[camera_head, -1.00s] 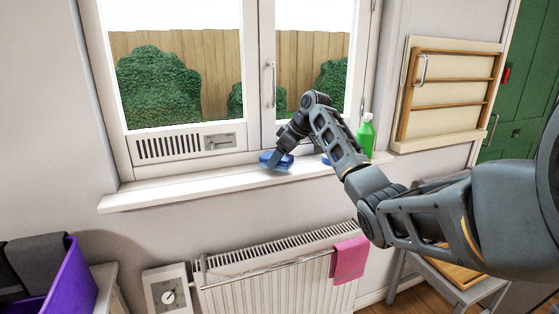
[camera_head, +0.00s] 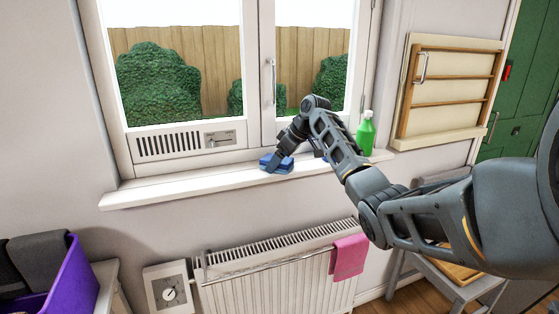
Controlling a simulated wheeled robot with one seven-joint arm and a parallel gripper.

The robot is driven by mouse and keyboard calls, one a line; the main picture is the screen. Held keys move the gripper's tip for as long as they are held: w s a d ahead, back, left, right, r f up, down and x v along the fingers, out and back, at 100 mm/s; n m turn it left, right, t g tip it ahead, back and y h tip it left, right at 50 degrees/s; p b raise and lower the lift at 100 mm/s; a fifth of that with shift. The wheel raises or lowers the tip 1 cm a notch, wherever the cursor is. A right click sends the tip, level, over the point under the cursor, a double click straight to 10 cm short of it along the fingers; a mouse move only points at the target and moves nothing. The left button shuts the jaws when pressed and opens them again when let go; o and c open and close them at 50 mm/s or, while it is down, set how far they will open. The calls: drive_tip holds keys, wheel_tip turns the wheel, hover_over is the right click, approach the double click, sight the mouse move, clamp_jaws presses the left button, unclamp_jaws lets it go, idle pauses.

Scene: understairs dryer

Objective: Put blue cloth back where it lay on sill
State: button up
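The blue cloth (camera_head: 275,164) is a small folded bundle at the white window sill (camera_head: 190,187), below the middle post of the window. My gripper (camera_head: 276,160) reaches down from the right, with its fingertips at the cloth. The fingers are small and dark here, and I cannot make out whether they are shut on the cloth or apart. The cloth appears to be touching the sill. A second bit of blue (camera_head: 325,158) shows behind my arm on the sill, mostly hidden.
A green bottle (camera_head: 366,134) stands on the sill right of my arm. A radiator (camera_head: 280,280) with a pink cloth (camera_head: 349,257) is below. A purple basket (camera_head: 70,282) is at lower left. The sill's left part is clear. The window handle (camera_head: 271,82) is above my gripper.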

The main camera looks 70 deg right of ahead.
drive_tip(key=b+v, duration=0.1)
drive_tip(key=v, duration=1.1)
drive_tip(key=shift+b, duration=0.3)
drive_tip(key=shift+s, duration=0.1)
